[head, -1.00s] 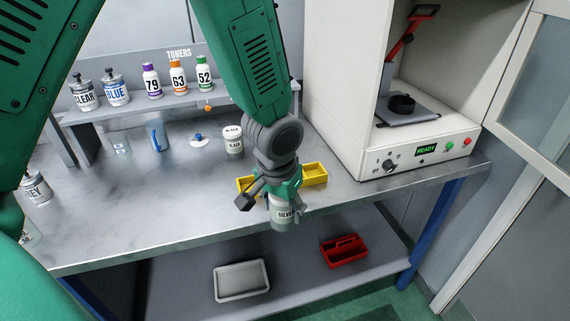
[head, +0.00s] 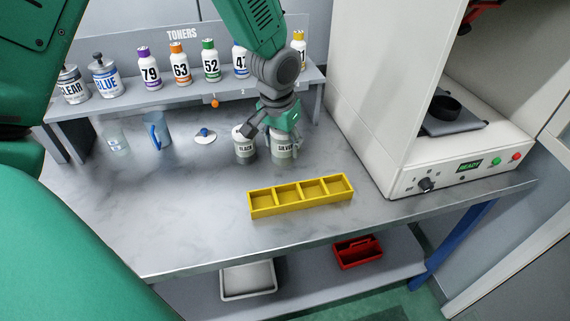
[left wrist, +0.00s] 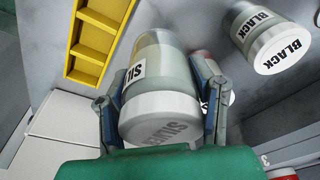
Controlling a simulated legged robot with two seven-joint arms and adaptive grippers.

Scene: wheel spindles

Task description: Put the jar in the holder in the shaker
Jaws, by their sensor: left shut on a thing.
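My left gripper (head: 278,122) is shut on the grey jar labelled SILVER (head: 284,148), which looks upright. The jar is close beside the jar labelled BLACK (head: 245,148), behind the yellow tray; I cannot tell whether it touches the counter. In the left wrist view the fingers (left wrist: 160,105) clasp both sides of the silver jar (left wrist: 160,75), with the black jar (left wrist: 272,40) apart at the right. The shaker (head: 380,100) is the white open-fronted machine at the right. A black ring-shaped holder (head: 446,107) sits on its inner plate. My right gripper is not seen.
A yellow divided tray (head: 300,208) lies in front of the jars. A toner shelf (head: 170,100) with bottles and jars runs along the back. A blue cup (head: 157,131) stands left. A red carrier (head: 357,252) and white tray (head: 248,280) are on the lower shelf.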

